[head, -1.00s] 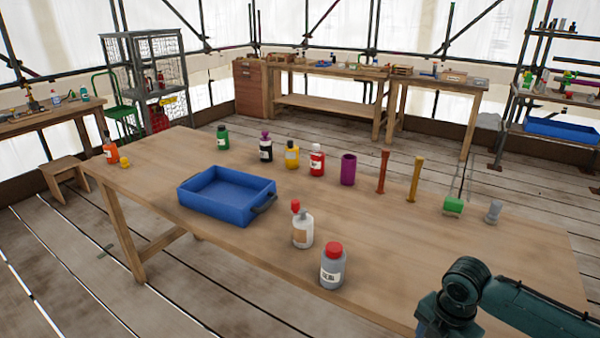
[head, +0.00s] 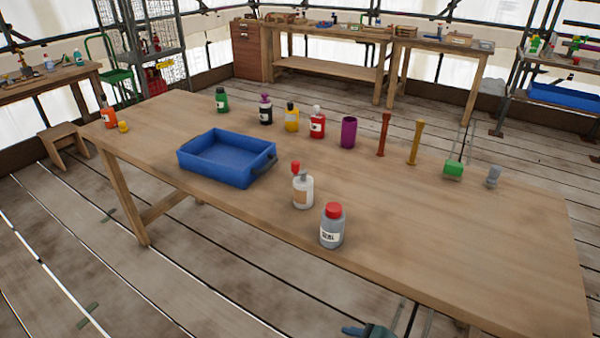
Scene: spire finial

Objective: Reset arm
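Only a small teal piece of my own arm (head: 372,331) shows, at the bottom edge of the head view, in front of the wooden table (head: 430,250). It is cut off by the frame, and I can make out no gripper fingers on it. My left arm is not visible. No gripper is seen over the table or touching anything on it.
A blue tray (head: 215,172) stands empty on the table. A white bottle with a red top (head: 302,190) and a grey red-capped jar (head: 332,228) stand near the front edge. Several bottles, a purple cup (head: 348,133) and two posts line the back. The table's right front is clear.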

